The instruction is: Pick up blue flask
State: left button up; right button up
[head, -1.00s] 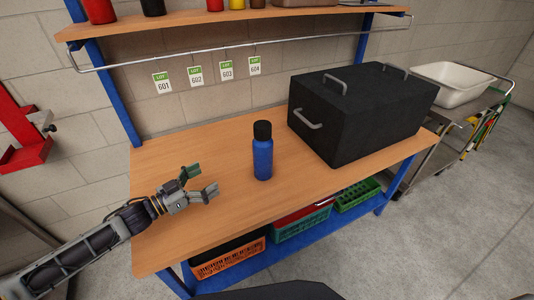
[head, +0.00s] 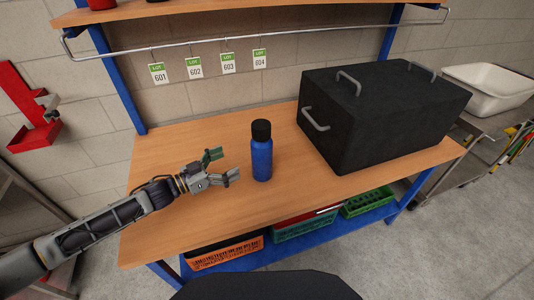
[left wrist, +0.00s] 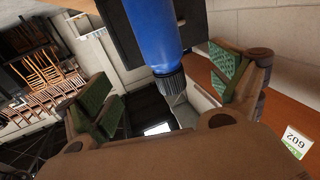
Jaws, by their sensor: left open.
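The blue flask (head: 262,158) with a black cap stands upright on the wooden workbench (head: 200,225), left of the black box. My left gripper (head: 222,166) is open just left of the flask, its fingers pointing toward it, with a small gap between. In the left wrist view the flask (left wrist: 152,35) lies ahead, across the space between the green-padded fingers of the gripper (left wrist: 165,95). Its base is cut off by the frame edge there. My right gripper is not in view.
A large black box (head: 375,120) with metal handles fills the bench's right side. Orange (head: 226,252) and green crates sit on the lower shelf. A rail with lot tags (head: 195,68) hangs behind. A white tub (head: 488,88) stands on a cart at right. The bench front is clear.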

aim_at(253, 151)
pick_arm(q)
jog(key=shift+x, duration=3.55)
jog(key=shift+w+d, duration=0.4)
jog(key=shift+d, duration=0.2)
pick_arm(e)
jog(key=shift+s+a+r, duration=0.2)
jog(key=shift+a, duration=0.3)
pick_arm(q)
jog(key=shift+d, duration=0.1)
jog(key=shift+p+x, duration=0.35)
jog(key=shift+x, duration=2.15)
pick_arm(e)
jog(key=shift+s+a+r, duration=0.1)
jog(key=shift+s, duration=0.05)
pick_arm(q)
jog(key=shift+w+f, duration=0.15)
jog(key=shift+c, duration=0.4)
jog(key=c, duration=1.3)
